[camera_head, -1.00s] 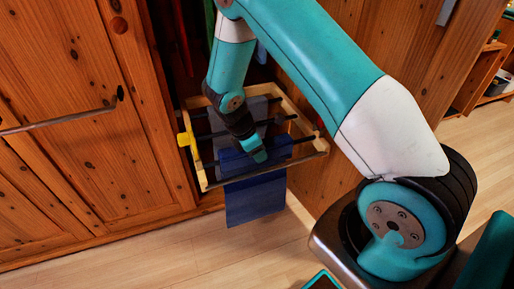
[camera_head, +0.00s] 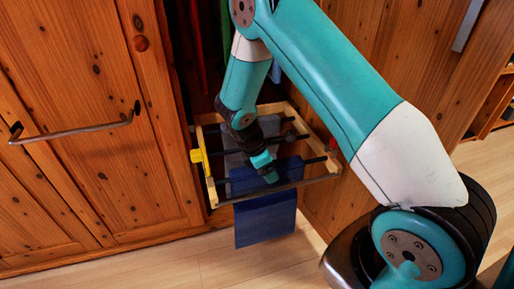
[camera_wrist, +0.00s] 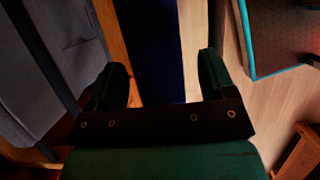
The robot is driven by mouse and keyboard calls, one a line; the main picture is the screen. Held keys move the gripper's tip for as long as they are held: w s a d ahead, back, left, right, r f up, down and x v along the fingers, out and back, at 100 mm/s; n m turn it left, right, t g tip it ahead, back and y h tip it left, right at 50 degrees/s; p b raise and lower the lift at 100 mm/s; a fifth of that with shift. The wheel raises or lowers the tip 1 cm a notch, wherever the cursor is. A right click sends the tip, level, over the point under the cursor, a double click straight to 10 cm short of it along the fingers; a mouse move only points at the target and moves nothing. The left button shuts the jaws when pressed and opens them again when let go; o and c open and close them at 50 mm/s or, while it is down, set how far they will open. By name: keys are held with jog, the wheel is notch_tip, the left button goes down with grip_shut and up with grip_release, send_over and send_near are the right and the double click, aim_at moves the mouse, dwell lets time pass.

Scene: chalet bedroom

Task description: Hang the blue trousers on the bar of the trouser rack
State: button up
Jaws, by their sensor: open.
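The blue trousers (camera_head: 265,220) hang draped over a dark bar near the front of the pull-out trouser rack (camera_head: 211,190). Their lower part shows below the rack's front edge, above the floor. My gripper (camera_head: 271,178) is at the upper part of the blue cloth, pointing down. In the wrist view the two fingers (camera_wrist: 158,78) are spread wide, with the dark blue cloth (camera_wrist: 153,40) visible between and beyond them. I cannot tell whether the fingers touch the cloth. The far side of the trousers is hidden.
Grey trousers (camera_head: 236,140) hang on the rack behind the blue ones, and show at left in the wrist view (camera_wrist: 55,45). A yellow piece (camera_head: 197,156) sits on the rack's left side. A wooden door with a handle (camera_head: 75,133) is at left. Wooden floor (camera_head: 185,262) is clear in front.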

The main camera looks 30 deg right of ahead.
jog(key=p+v, duration=0.2)
jog(key=v, duration=1.4)
jog(key=s+a+r+m+y, duration=0.3)
jog(key=s+a+r, duration=0.2)
jog(key=s, duration=0.3)
jog(key=s+a+r+m+t+y, duration=0.1)
jog(key=s+a+r+m+y, duration=0.1)
jog(key=s+a+r, duration=0.45)
jog(key=s+a+r+m+y, duration=0.3)
jog(key=s+r, duration=0.1)
jog(key=s, duration=0.6)
notch_tip(320, 180, up, 15)
jog(key=p, duration=1.5)
jog(key=shift+f, duration=0.2)
